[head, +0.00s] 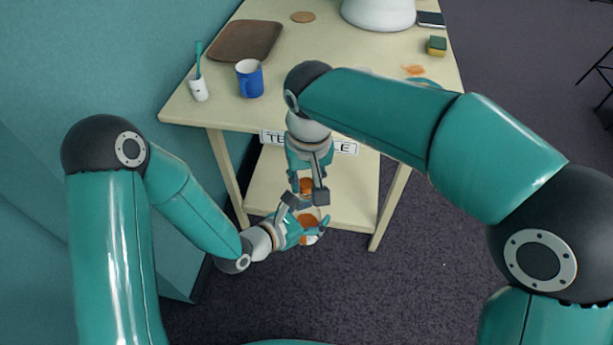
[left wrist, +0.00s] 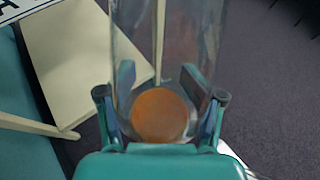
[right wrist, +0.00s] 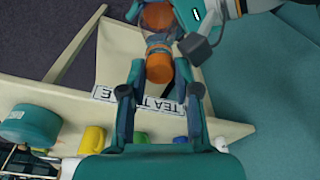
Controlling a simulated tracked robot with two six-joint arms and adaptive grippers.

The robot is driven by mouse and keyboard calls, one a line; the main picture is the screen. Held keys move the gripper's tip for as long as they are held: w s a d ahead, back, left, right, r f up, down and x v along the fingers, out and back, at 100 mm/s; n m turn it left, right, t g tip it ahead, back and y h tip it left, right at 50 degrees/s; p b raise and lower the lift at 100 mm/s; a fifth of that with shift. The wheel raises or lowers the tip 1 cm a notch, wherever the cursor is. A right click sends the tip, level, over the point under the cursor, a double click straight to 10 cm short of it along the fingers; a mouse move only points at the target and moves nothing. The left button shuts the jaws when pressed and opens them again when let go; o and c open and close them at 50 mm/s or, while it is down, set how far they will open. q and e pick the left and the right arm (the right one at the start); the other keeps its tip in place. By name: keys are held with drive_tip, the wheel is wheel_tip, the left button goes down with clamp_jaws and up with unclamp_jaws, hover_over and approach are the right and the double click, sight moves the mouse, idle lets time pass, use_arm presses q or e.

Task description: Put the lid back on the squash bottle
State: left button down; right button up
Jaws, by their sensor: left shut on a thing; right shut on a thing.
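My left gripper (head: 297,214) is shut on the clear squash bottle (head: 322,217), which has orange inside, in front of the table. In the left wrist view the clear bottle (left wrist: 140,45) stands between the fingers, with an orange disc low in it. My right gripper (head: 307,190) comes down from above, shut on the orange lid (head: 306,184). In the right wrist view the lid (right wrist: 160,68) sits between the fingertips, with the bottle's orange (right wrist: 157,15) beyond it. The lid is just above the bottle in the head view. I cannot tell whether they touch; the fingers hide the bottle mouth.
The table (head: 190,105) stands behind the grippers with a lower shelf (head: 345,195) and a lettered sign (head: 345,148). On top are a brown tray (head: 245,40), a blue mug (head: 250,80), a toothbrush cup (head: 198,90) and a sponge (head: 436,46). Open floor lies right.

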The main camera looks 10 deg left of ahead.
drive_tip(key=shift+f, duration=0.85)
drive_tip(key=shift+c, duration=0.2)
drive_tip(key=o, duration=0.8)
drive_tip(key=shift+c, duration=0.2)
drive_tip(key=shift+r, duration=0.1)
drive_tip(key=shift+s+r, duration=0.1)
drive_tip(key=shift+r, duration=2.3)
drive_tip(key=shift+w, duration=0.2)
drive_tip(key=shift+c, duration=0.6)
